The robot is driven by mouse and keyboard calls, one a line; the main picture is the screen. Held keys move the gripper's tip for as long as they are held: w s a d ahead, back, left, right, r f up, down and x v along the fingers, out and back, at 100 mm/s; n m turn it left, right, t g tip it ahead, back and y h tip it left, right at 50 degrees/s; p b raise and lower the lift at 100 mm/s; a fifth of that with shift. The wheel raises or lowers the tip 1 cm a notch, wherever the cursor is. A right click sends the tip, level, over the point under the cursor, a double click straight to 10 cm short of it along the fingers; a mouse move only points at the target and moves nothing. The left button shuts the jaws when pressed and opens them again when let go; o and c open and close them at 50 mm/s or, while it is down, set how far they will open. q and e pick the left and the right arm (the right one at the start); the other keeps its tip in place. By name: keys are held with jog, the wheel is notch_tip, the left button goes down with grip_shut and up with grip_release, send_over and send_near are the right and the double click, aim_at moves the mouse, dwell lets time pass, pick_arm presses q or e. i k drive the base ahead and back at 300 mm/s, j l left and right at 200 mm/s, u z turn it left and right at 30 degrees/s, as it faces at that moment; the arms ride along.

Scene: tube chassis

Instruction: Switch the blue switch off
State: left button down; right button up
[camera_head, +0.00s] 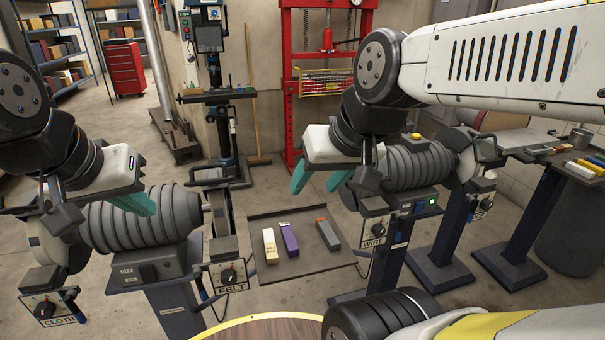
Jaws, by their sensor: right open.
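The blue switch (419,207) is a small blue piece on the front of the right grinder's grey base, beside a lit green lamp (432,202). Its exact position is too small to tell. The right grinder (415,169) has a ribbed grey body on a dark blue pedestal. My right gripper (319,181), with teal fingers, is open and empty, to the left of the right grinder and away from the switch. My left gripper (137,204), also teal, is in front of the left grinder (165,216). Its fingers overlap in view, so its opening is unclear.
Boxes with black knobs are labelled CLOTH (47,308), FELT (229,276) and WIRE (375,230). A floor tray (322,262) holds three bars between the grinders. A round wooden table (265,329) is at the bottom. A red press (288,85) stands behind.

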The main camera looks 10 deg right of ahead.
aim_at(418, 206)
jog(key=z, duration=1.35)
